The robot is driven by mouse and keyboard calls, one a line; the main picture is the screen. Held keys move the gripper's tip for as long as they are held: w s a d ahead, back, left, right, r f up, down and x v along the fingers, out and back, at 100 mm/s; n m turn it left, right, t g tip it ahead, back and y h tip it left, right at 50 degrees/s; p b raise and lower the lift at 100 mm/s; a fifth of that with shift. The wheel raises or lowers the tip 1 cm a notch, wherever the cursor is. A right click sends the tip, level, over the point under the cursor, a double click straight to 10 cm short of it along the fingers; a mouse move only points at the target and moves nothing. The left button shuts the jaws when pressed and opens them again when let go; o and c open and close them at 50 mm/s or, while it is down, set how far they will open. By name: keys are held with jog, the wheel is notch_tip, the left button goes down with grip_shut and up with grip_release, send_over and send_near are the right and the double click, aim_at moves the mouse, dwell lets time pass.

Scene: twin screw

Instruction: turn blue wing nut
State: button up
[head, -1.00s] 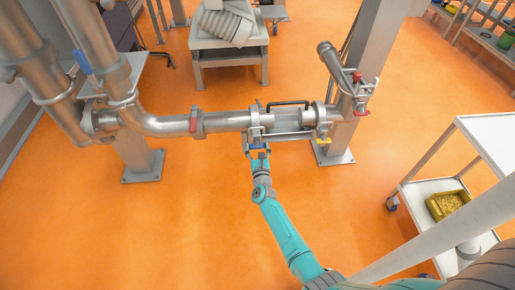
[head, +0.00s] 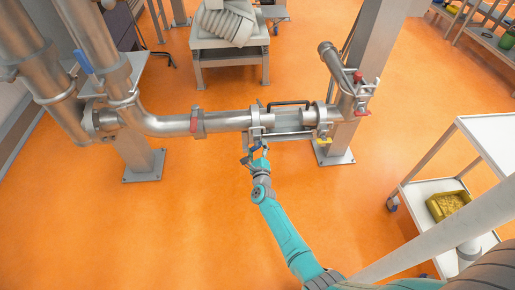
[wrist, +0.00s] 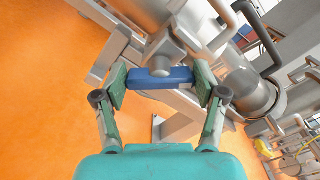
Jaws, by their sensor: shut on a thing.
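The blue wing nut (wrist: 160,78) is a blue bar on the clamp of the steel pipe, in the middle of the wrist view. In the head view the blue wing nut (head: 255,148) is small and partly hidden by my gripper. My gripper (wrist: 160,84) has one green finger pad at each end of the bar and is shut on it. In the head view my gripper (head: 253,158) reaches up to the clamp (head: 255,122) from below and is tilted. The bar's ends are partly covered by the pads.
A red wing nut (head: 193,124) sits further left on the pipe (head: 226,121), and a yellow one (head: 323,140) to the right. A steel column (head: 354,80) stands right of the pipe. A white cart (head: 440,185) stands at the right. The orange floor below is clear.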

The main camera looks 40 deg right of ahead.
jog(key=n, duration=0.4)
jog(key=shift+f+n, duration=0.1)
jog(key=shift+n, duration=0.3)
jog(key=n, duration=0.5)
jog(key=shift+a+f, duration=0.1)
jog(key=shift+f, duration=0.05)
jog(key=n, duration=0.5)
jog(key=shift+f, duration=0.1)
jog(key=shift+f+n, duration=0.1)
jog(key=shift+n, duration=2.2)
jog(key=o, duration=1.1)
jog(key=shift+o, duration=0.2)
